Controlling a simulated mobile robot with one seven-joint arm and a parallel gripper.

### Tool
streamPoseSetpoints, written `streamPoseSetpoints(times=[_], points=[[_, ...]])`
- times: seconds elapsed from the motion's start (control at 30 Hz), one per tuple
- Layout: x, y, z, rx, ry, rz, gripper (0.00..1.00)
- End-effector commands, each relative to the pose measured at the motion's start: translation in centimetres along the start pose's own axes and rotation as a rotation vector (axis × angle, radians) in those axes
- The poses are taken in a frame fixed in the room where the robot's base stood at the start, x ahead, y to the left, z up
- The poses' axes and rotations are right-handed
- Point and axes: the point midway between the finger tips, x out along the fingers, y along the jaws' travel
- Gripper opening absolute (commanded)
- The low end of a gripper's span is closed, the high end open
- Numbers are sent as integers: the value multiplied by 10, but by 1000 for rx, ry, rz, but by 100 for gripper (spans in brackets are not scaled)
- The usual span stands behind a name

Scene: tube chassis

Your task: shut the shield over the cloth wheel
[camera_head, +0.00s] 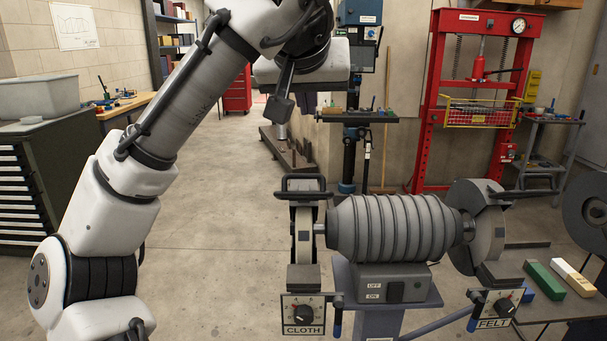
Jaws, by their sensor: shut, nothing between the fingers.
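The bench polisher has its cloth wheel (305,238) at the left end, seen edge-on above a dial plate marked CLOTH (303,315). A grey shield with a black bar handle (302,179) sits at the top of this wheel. The pale rim shows below the handle; I cannot tell exactly how far the shield is swung. My gripper (279,108) is shut and empty, pointing down in the air above the handle in the picture. It appears apart from the shield, and my wrist hides part of the background.
The ribbed motor housing (392,226) lies right of the cloth wheel. The felt side has its own grey guard (487,228) and FELT plate (494,309). Green (544,280) and white (573,278) bars lie right. A red press (474,90) stands behind.

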Motion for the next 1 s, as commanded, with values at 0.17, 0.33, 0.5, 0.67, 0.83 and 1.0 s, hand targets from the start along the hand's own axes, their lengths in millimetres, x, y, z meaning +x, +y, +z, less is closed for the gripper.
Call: streamPoseSetpoints(times=[0.17, 0.33, 0.5, 0.67, 0.83, 1.0], points=[[4, -5, 14, -8, -92, -78, 0], [22, -6, 16, -7, -97, -76, 0], [56, -8, 20, -6, -98, -74, 0], [88, -11, 22, -8, -96, -74, 0], [93, -12, 36, -3, -89, -79, 0], [86, -11, 53, -5, -90, -77, 0]])
